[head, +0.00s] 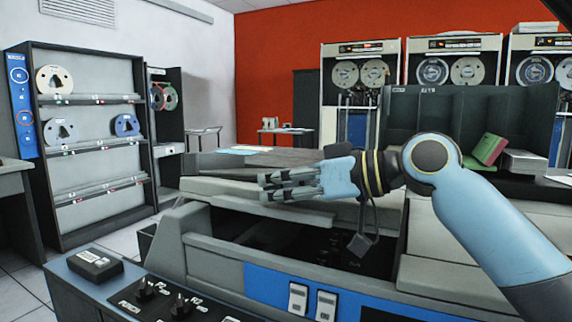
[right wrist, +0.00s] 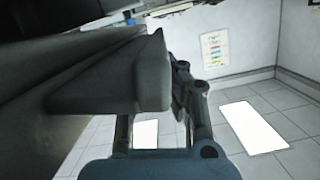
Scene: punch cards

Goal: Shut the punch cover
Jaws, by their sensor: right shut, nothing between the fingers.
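The punch (head: 205,250) is a grey and blue machine across the front of the head view. Its light grey cover (head: 220,191) appears raised, with a dark open cavity (head: 330,245) below and in front of it. My right gripper (head: 262,187) comes in from the right, fingers pointing left, shut and empty in front of the cover. I cannot tell whether it touches the cover. In the right wrist view, a grey block hides part of the fingers (right wrist: 185,95). My left gripper is not in view.
A front panel with knobs (head: 160,292) and white switches (head: 312,300) lies below the cavity. A small black box (head: 95,263) sits at the left. A dark card hopper (head: 430,112) stands behind my right arm. Tape racks (head: 85,150) stand back left, with open floor before them.

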